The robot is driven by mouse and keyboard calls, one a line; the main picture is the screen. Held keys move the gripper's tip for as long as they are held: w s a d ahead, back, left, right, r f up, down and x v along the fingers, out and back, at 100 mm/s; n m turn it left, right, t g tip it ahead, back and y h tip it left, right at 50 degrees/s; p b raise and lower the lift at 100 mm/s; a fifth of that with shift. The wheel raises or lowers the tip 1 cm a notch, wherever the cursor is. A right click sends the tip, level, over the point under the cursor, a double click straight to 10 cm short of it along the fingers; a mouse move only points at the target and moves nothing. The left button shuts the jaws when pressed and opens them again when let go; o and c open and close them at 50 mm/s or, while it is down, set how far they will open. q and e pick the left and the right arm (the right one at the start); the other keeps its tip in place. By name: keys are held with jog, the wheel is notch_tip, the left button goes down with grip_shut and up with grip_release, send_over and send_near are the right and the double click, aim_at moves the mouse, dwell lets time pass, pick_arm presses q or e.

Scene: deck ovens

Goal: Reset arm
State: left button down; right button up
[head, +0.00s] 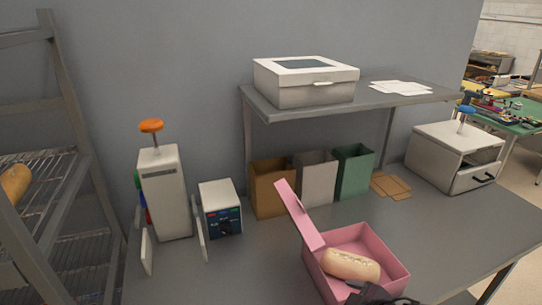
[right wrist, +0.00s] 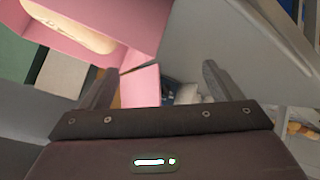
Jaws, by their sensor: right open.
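My right gripper (head: 380,298) shows only in part, as a dark shape at the bottom edge of the head view, by the near side of an open pink box (head: 390,262). In the right wrist view my right gripper (right wrist: 161,70) has its two fingers wide apart with nothing held between them. The pink box (right wrist: 150,25) fills the upper left there, with the bun (right wrist: 75,25) inside it. In the head view the bun (head: 351,264) lies in the box, whose lid stands up at the left. My left gripper is not in view.
The grey worktop (head: 270,270) is clear left of the box. Brown, light and green paper bags (head: 353,172) stand under a shelf holding a white box (head: 305,85). A tall dispenser (head: 165,195) and a control unit (head: 222,208) stand left; a white oven-like box (head: 450,155) stands right.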

jog(key=s+d+f+m+g+h, duration=0.1)
jog(key=s+d+m+g+h, duration=0.1)
jog(key=s+m, duration=0.4)
jog(key=s+d+m+g+h, duration=0.1)
jog(key=s+m+g+h, duration=0.15)
jog(key=s, duration=0.65)
jog(key=s+f+g+b, duration=0.2)
jog(key=s+f, duration=0.1)
jog(key=f, duration=3.1)
jog(key=s+d+f, duration=0.2)
jog(key=s+f, duration=0.6)
jog(key=s, duration=0.1)
jog(key=s+d+f, duration=0.1)
jog(key=s+f, duration=0.8)
jog(key=shift+s+d+f+g+b, duration=0.2)
jog(key=shift+s+d+g+b, duration=0.15)
jog(key=shift+s+g, duration=0.1)
jog(key=shift+m, duration=0.25)
